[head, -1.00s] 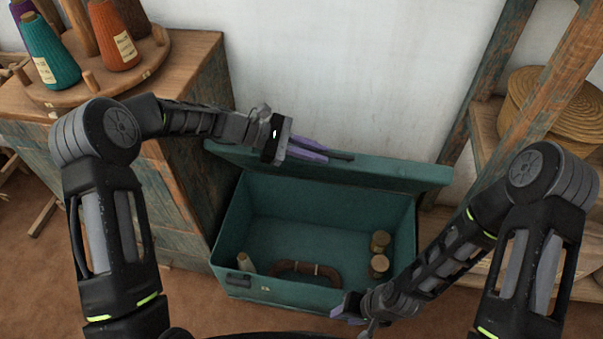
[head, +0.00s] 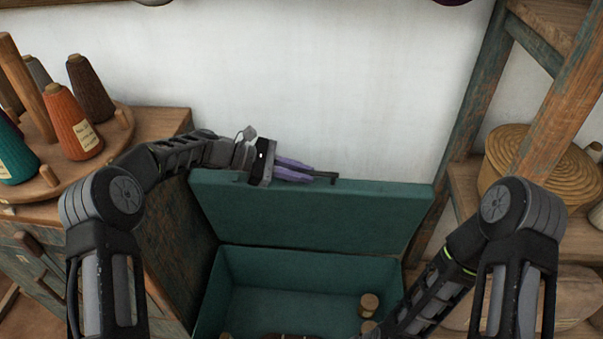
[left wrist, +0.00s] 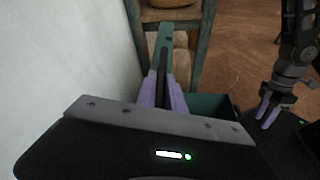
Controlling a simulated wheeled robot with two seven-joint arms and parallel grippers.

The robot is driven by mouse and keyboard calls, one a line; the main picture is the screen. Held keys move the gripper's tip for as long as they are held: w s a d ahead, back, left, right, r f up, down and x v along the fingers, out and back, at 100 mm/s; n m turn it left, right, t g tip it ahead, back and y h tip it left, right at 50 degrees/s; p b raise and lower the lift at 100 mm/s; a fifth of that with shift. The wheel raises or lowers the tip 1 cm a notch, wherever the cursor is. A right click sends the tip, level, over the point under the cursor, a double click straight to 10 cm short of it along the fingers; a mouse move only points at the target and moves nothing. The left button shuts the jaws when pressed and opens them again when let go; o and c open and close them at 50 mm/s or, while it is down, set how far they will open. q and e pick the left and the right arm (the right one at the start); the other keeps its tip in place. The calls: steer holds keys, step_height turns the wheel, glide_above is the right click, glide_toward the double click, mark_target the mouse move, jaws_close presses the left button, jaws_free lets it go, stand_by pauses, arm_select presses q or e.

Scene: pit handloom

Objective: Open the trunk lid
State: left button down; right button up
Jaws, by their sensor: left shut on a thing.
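The teal trunk (head: 310,262) stands on the floor against the white wall, and it also shows in the left wrist view (left wrist: 215,103). Its lid (head: 310,215) is raised, standing steeply at the back with its inner face toward me. My left gripper (head: 312,174) is shut on the lid at its top edge, left of the middle, with a dark bar at its fingertips. In the left wrist view the lid (left wrist: 164,40) runs away from the purple fingers. My right gripper (left wrist: 268,112) hangs near the trunk's right side; its jaw opening is too small to judge.
Wooden spools (head: 369,305) sit inside the trunk. A cabinet (head: 175,235) with thread cones (head: 72,122) stands at left. A wooden shelf (head: 470,190) with a round basket (head: 540,165) stands close at right. The wall (head: 330,90) is right behind the lid.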

arm_select(q)
steer(key=c, duration=1.5)
jaws_free()
steer(key=shift+o, duration=0.2)
